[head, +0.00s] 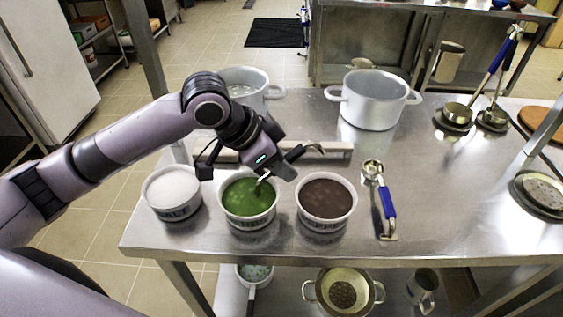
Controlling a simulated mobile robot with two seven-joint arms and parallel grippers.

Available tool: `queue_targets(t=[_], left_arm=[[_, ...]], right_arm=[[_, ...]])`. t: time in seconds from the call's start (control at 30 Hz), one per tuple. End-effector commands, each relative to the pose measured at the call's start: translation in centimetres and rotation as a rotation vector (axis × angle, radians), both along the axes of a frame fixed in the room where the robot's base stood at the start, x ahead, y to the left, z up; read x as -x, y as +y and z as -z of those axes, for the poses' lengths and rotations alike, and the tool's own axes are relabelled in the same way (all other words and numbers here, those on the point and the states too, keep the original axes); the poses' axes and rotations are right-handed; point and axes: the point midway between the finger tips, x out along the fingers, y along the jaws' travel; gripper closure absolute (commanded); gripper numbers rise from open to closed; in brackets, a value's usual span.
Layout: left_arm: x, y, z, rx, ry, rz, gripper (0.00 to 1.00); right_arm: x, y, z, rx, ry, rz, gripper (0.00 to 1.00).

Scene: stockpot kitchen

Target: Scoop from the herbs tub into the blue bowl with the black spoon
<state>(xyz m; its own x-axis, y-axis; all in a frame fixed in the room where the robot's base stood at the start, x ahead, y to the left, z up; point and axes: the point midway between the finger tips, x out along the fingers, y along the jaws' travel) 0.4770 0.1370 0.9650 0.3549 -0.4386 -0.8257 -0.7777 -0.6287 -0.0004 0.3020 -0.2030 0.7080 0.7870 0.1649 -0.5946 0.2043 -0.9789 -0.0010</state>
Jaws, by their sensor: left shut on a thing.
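The herbs tub (249,222) is a white tub filled with green, standing near the table's front edge between two similar tubs. My left gripper (264,173) is above the tub, pointing down, shut on a thin dark utensil, likely the black spoon (261,187). The utensil's lower end reaches the green herbs. Its bowl is hidden, so I cannot tell whether it is loaded. I cannot make out a blue bowl on the table. My right gripper is not in view.
A white-filled tub (172,207) and a brown-filled tub (326,219) flank the herbs. A blue-handled ladle (388,203) lies to the right. Two metal pots, one here (372,105), stand behind. The table's right middle is clear.

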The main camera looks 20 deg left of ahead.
Motion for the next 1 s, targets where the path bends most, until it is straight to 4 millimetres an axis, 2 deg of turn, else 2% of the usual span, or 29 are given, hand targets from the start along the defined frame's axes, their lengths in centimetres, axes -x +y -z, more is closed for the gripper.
queue_targets(t=[0.43, 1.0], left_arm=[[0.0, 0.1, -0.1, -0.001, -0.001, -0.001, 1.00], [0.8, 1.0, 0.0, -0.001, -0.001, 0.000, 1.00]], right_arm=[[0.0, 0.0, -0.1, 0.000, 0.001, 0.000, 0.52], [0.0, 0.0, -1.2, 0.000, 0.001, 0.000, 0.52]])
